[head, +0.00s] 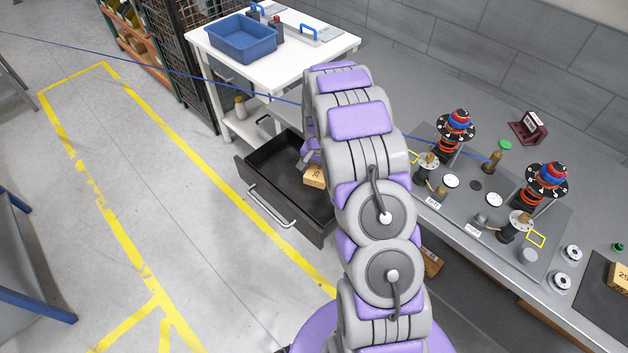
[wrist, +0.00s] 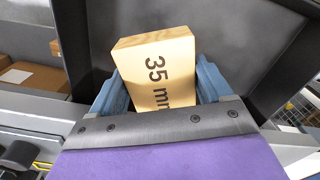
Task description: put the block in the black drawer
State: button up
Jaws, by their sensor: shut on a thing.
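The block (wrist: 156,75) is light wood with "35 mm" printed on it. In the wrist view it sits between the two blue-grey fingers of my gripper (wrist: 160,90), which is shut on it. In the head view the block (head: 314,177) shows at the end of my arm, over the open black drawer (head: 262,193). The drawer is pulled out, with a silver handle on its front. In the wrist view dark drawer surfaces (wrist: 235,40) lie behind the block. I cannot tell whether the block touches the drawer floor. My arm hides part of the drawer's right side.
A white table (head: 335,45) with a blue bin (head: 243,38) stands behind the drawer. A grey bench (head: 460,215) with dials and knobs is on the right. Another wooden block (head: 619,277) lies at the far right. Floor with yellow lines is clear on the left.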

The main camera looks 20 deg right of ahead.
jog(key=b, duration=0.1)
send_over(317, 195)
jog(key=f, duration=0.6)
jog(key=shift+a, duration=0.35)
jog(key=f, duration=0.2)
jog(key=d+f+b, duration=0.1)
jog(key=f, duration=0.1)
jog(key=shift+f, duration=0.15)
jog(key=shift+a, duration=0.35)
jog(key=o, duration=0.9)
jog(key=shift+c, duration=0.2)
jog(key=shift+o, duration=0.9)
jog(key=shift+d, duration=0.25)
